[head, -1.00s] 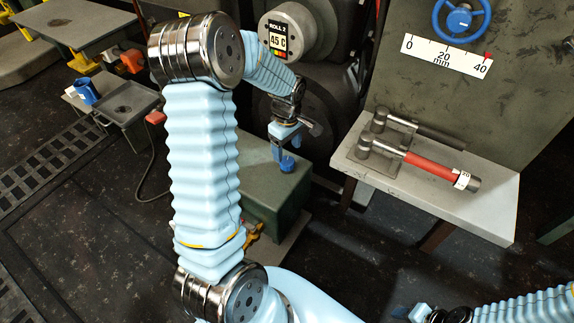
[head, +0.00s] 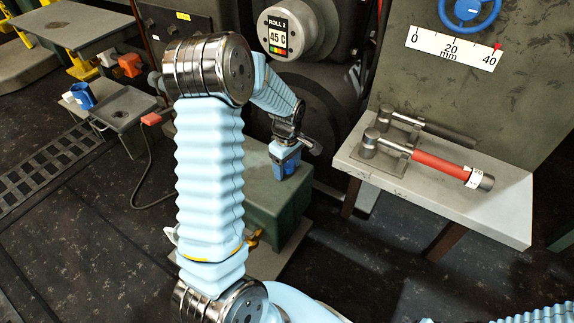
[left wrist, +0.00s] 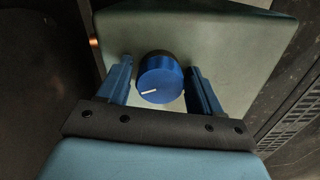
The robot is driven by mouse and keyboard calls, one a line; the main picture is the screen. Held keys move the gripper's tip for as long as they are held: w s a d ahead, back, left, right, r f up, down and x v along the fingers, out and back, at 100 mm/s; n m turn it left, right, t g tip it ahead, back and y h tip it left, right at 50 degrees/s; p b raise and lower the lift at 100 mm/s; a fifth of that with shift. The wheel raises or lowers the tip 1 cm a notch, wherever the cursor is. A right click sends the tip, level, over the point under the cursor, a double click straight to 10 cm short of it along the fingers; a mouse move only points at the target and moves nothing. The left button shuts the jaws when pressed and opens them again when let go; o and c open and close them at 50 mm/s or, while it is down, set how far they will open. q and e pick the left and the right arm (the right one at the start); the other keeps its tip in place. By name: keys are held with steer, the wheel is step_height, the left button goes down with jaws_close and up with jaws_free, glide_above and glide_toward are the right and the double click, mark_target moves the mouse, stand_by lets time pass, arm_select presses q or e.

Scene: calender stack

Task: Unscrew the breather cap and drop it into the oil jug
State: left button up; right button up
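The breather cap (left wrist: 160,78) is a blue round knob with a white mark, on top of a grey-green box (left wrist: 225,40). In the left wrist view it sits between the two blue fingers of my left gripper (left wrist: 161,88), which is open around it with small gaps on both sides. In the head view my left gripper (head: 285,165) is over the green box, and the cap is hidden or merges with it. A blue jug (head: 83,95), likely the oil jug, stands on a small stand at far left. My right arm only grazes the bottom right edge; its gripper is out of view.
A grey bench (head: 500,205) at right holds a red-handled tool (head: 440,167) and a dark-handled one. A grey tray (head: 118,108) sits beside the jug. Dark floor lies between.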

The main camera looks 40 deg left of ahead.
arm_select(q)
steer(key=c, duration=0.7)
steer(key=shift+c, duration=0.4)
steer(key=shift+n, duration=1.1)
steer(key=shift+r+n+p, duration=0.1)
steer(key=shift+n+p, duration=0.25)
steer(key=shift+n, duration=0.75)
